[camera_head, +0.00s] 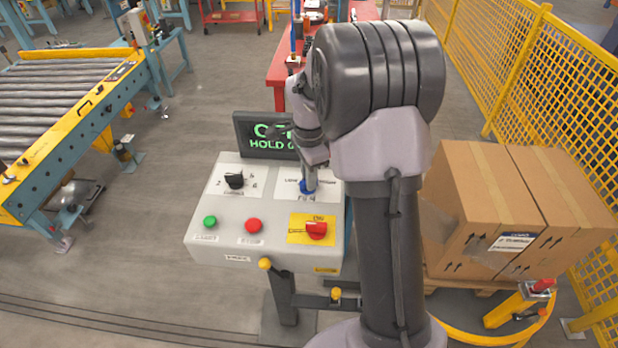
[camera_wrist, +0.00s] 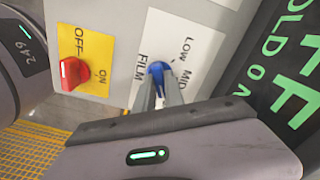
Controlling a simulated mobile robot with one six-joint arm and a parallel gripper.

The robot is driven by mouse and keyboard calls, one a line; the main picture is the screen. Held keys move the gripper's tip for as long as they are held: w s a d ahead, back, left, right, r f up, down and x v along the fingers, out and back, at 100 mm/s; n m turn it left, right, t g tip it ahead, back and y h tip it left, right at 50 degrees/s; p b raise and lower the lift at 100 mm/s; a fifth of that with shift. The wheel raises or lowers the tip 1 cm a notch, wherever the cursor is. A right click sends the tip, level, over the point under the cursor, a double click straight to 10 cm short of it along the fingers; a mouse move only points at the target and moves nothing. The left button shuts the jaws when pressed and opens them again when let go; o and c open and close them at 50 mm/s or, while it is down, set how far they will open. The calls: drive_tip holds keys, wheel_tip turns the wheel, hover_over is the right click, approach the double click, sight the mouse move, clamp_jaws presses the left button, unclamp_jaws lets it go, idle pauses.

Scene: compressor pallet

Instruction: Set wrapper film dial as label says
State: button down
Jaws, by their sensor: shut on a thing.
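The blue film dial (camera_head: 307,187) sits on a white plate at the right of the grey control panel (camera_head: 215,245). In the wrist view the blue dial (camera_wrist: 157,69) is between my fingertips, next to the printed words FILM, LOW and MID; the rest of its scale is hidden. My gripper (camera_head: 311,178) comes down onto the dial from above; in the wrist view my gripper (camera_wrist: 160,90) is shut on it. Which mark the dial points at I cannot tell. A carton label (camera_head: 514,242) shows at the right, its print too small to read surely.
The panel also has a black dial (camera_head: 235,181), a green button (camera_head: 210,222), a red button (camera_head: 253,226) and a red switch (camera_head: 316,230) on yellow. A dark display (camera_head: 262,136) with green letters stands behind. Cartons (camera_head: 475,200) and yellow fencing (camera_head: 560,75) are right, a roller conveyor (camera_head: 60,110) left.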

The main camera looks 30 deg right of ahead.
drive_tip(key=shift+w+r, duration=0.1)
idle(0.3)
drive_tip(key=c, duration=1.4)
unclamp_jaws()
drive_tip(key=shift+c, duration=0.2)
wheel_tip(320, 180, up, 17)
drive_tip(key=p, duration=0.5)
drive_tip(key=shift+r+p, duration=0.15)
drive_tip(key=shift+p, duration=0.2)
drive_tip(key=shift+a, duration=0.1)
drive_tip(key=s+a+n+t+y+b, duration=0.1)
drive_tip(key=s+a+n+t+b, duration=0.3)
drive_tip(key=s+a+n+b, duration=0.75)
drive_tip(key=s+a+f+n+t+p, duration=0.1)
drive_tip(key=s+a+f, duration=0.1)
drive_tip(key=s, duration=0.4)
drive_tip(key=s+a+f+n+y+p, duration=0.1)
drive_tip(key=s+a+f+n, duration=0.1)
drive_tip(key=s+a, duration=0.2)
drive_tip(key=shift+s+a+f+t, duration=0.3)
drive_tip(key=shift+s+t, duration=0.1)
drive_tip(key=shift+s, duration=0.5)
